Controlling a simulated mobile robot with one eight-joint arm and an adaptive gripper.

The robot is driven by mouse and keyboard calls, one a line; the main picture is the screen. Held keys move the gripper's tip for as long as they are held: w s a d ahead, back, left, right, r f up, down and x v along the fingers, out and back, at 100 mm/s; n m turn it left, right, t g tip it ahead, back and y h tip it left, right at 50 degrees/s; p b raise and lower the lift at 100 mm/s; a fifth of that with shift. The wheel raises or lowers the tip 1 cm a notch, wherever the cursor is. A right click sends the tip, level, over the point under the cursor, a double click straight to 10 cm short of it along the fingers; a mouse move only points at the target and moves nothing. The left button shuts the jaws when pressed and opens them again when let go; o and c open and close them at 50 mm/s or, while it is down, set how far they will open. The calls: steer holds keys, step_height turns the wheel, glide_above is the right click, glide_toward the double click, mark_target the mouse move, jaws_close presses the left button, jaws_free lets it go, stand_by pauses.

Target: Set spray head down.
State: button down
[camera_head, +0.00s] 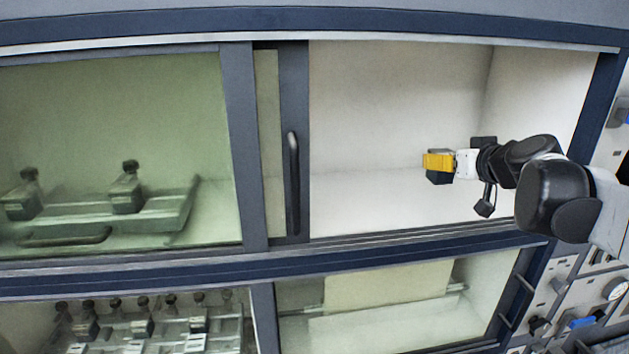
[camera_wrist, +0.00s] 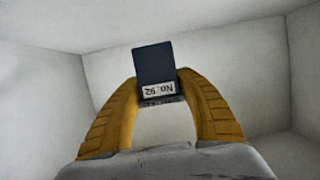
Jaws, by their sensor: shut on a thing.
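The spray head (camera_wrist: 153,66) is a dark block with a white label reading "No. 92", upside down in the wrist view. My gripper (camera_wrist: 158,90) has its two yellow fingers closed on it from both sides. In the head view, the gripper (camera_head: 438,161) reaches from the right into the open upper right bay, and the dark lower part of the spray head (camera_head: 440,178) shows just under the yellow fingers. Whether it touches the bay floor (camera_head: 380,212) I cannot tell. The fingers hide part of it.
The bay looks otherwise empty, with pale walls and clear floor. A sliding door frame with a dark handle (camera_head: 293,185) bounds it on the left. Behind green glass, a tray (camera_head: 175,217) carries similar dark heads. Several more stand in the lower left bay (camera_head: 165,325).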

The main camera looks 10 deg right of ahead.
steer(key=w+a+f, duration=0.1)
steer(key=a, duration=0.1)
steer(key=a+f, duration=0.1)
steer(key=a, duration=0.1)
steer(key=w+a+f+p, duration=0.1)
steer(key=a+f, duration=0.1)
steer(key=shift+w+a+f, duration=0.1)
steer(key=shift+w+a, duration=0.05)
steer(key=shift+w, duration=0.15)
step_height(320, 180, down, 3)
steer(key=shift+f+p, duration=0.1)
steer(key=shift+p, duration=0.2)
steer(key=shift+f, duration=0.4)
steer(key=shift+s, duration=0.1)
steer(key=c, duration=0.8)
jaws_free()
steer(key=shift+f, duration=0.1)
